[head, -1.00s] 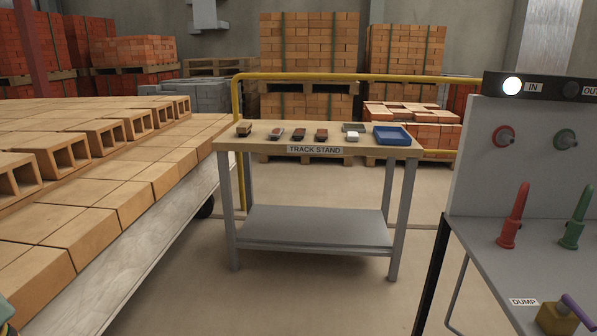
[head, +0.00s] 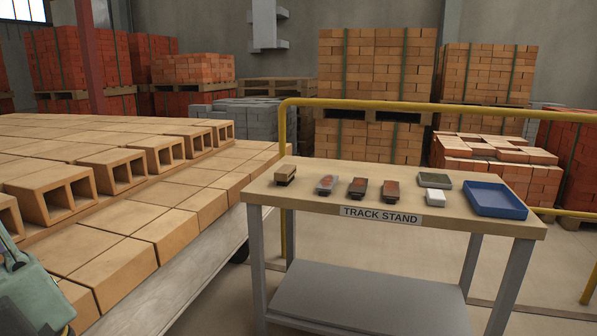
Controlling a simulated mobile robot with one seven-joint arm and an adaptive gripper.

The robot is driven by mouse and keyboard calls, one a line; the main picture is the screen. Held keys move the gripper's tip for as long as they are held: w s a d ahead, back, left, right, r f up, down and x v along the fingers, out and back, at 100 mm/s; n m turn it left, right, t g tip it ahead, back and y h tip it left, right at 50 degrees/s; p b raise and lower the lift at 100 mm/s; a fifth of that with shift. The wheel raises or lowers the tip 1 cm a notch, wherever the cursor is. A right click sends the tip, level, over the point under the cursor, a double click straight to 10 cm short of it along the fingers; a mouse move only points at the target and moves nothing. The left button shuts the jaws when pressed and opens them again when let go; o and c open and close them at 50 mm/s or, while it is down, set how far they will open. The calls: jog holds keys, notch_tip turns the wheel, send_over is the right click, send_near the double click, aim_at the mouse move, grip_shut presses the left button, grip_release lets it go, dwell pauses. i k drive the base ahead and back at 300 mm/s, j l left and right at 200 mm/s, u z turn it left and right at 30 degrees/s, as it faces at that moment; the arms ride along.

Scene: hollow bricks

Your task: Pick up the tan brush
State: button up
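A small tan block-shaped item (head: 285,174), which looks like the tan brush, sits at the left end of the track stand's wooden top (head: 300,198). It has a darker band; finer detail is too small to tell. To its right in a row are a greyish item with a reddish patch (head: 326,184) and two dark brown and reddish items (head: 357,187) (head: 391,190). My gripper is not in view. A green-grey part, likely of my arm, shows at the lower left edge.
A blue tray (head: 494,201), a white block (head: 435,196) and a grey-rimmed flat item (head: 434,180) occupy the stand's right side. A brick-laden cart (head: 188,288) lies close on the left. A yellow rail (head: 400,106) runs behind the stand. Floor shows at the right.

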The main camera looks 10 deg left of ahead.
aim_at(285, 174)
jog(key=i+u, duration=0.15)
jog(key=i, duration=0.3)
jog(key=i+l+u, duration=0.2)
jog(key=i, duration=0.25)
jog(key=i+l+u, duration=0.15)
jog(key=i, duration=0.3)
